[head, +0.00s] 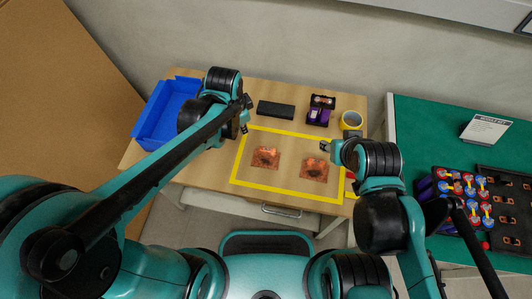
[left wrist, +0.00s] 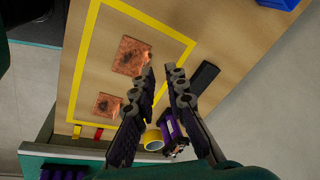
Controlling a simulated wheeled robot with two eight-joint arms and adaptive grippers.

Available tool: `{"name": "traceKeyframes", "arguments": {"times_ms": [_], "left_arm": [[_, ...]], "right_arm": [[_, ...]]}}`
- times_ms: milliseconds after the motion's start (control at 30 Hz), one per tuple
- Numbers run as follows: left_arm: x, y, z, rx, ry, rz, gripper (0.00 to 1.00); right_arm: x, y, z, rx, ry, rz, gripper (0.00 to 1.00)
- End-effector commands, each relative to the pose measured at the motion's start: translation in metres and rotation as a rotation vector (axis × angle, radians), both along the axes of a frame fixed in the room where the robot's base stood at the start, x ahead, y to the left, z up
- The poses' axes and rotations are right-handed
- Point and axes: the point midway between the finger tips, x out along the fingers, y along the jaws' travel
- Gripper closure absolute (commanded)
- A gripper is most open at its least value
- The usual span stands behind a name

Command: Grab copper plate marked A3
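Two square copper plates lie flat inside a yellow tape outline on the wooden table: a left plate (head: 265,157) and a right plate (head: 314,169). Both also show in the left wrist view, one larger (left wrist: 131,56) and one smaller (left wrist: 108,105). No A3 marking is legible on either. My left gripper (head: 246,115) is above the table near the outline's upper left corner. In the left wrist view its two fingers (left wrist: 162,74) stand apart with nothing between them. My right gripper (head: 324,146) is above the right plate's upper edge; its fingers are too small to judge.
A blue bin (head: 165,112) stands at the table's left. A black bar (head: 276,109), a black and purple object (head: 320,110) and a yellow tape roll (head: 352,119) lie along the back. A green table (head: 430,125) at right holds a sign (head: 486,129) and several colourful parts.

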Motion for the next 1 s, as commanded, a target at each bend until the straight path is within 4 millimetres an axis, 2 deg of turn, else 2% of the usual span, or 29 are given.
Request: {"name": "traceKeyframes", "arguments": {"times_ms": [33, 200, 400, 567, 867, 1000], "left_arm": [[0.009, -0.013, -0.009, 0.021, 0.026, -0.086, 0.87], [0.023, -0.047, -0.047, 0.084, 0.114, -0.370, 0.87], [0.027, -0.073, -0.084, 0.122, 0.183, -0.597, 0.87], [0.027, -0.081, -0.100, 0.132, 0.204, -0.671, 0.87], [0.027, -0.081, -0.132, 0.133, 0.207, -0.679, 0.87], [0.026, -0.079, -0.152, 0.132, 0.207, -0.678, 0.87]], "right_arm": [[0.000, 0.000, 0.004, 0.000, 0.000, 0.000, 0.60], [0.000, 0.000, 0.012, 0.000, 0.000, 0.000, 0.60], [0.000, 0.000, 0.017, 0.000, 0.000, 0.000, 0.60], [0.000, 0.000, 0.016, 0.000, 0.000, 0.000, 0.60], [0.000, 0.000, 0.002, 0.000, 0.000, 0.000, 0.60], [0.000, 0.000, -0.011, 0.000, 0.000, 0.000, 0.60]]}}
